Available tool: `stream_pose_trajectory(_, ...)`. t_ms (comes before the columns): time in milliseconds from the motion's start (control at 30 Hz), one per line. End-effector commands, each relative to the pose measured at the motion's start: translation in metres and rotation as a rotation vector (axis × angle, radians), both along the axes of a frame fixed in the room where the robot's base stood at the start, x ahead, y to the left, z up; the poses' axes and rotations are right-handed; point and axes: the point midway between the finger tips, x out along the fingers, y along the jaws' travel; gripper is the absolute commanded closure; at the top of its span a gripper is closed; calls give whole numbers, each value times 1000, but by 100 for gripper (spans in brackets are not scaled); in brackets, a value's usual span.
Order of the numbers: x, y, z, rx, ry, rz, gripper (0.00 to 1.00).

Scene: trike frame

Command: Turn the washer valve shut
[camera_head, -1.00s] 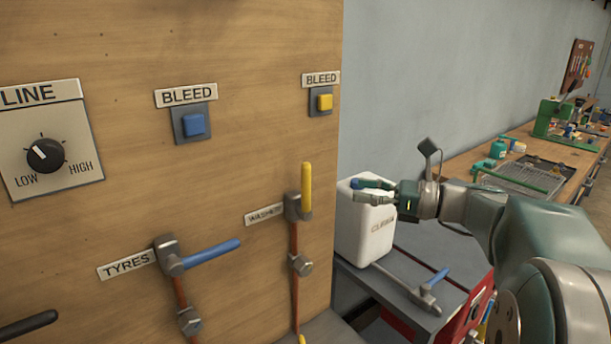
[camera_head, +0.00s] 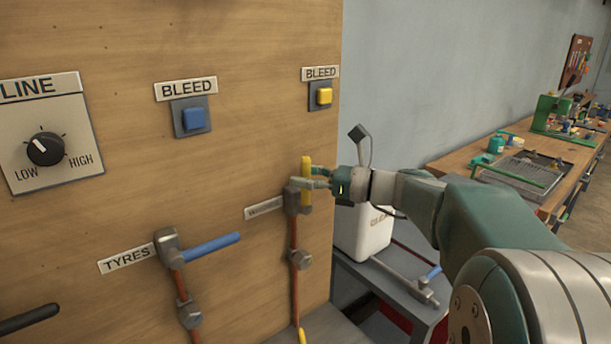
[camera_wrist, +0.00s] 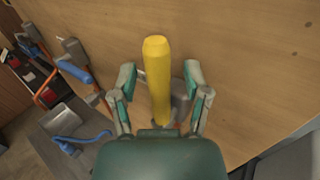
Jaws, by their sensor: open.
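The washer valve has a yellow lever (camera_head: 306,176) that stands upright above its grey body (camera_head: 291,200) on the wooden panel. Its label is partly hidden. My gripper (camera_head: 317,177) is at the lever, coming from the right. In the wrist view the yellow lever (camera_wrist: 157,80) stands between the two open fingers (camera_wrist: 161,84), with a visible gap on each side. The fingers are not closed on it.
The tyres valve with a blue lever (camera_head: 212,245) sits lower left. A blue button (camera_head: 194,119) and a yellow button (camera_head: 324,96) are above. A white canister (camera_head: 362,232) stands on a grey shelf behind my arm. A workbench (camera_head: 460,160) is at the right.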

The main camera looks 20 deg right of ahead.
Motion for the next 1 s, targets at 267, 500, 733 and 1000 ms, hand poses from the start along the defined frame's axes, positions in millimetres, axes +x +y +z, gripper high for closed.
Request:
stream_pose_trajectory(267,0,0,0,0,0,0,100)
stream_pose_trajectory(500,0,-1,0,8,3,0,100)
stream_pose_trajectory(733,2,-6,-1,77,33,-1,100)
stream_pose_trajectory(1000,8,-20,-4,265,110,-2,100)
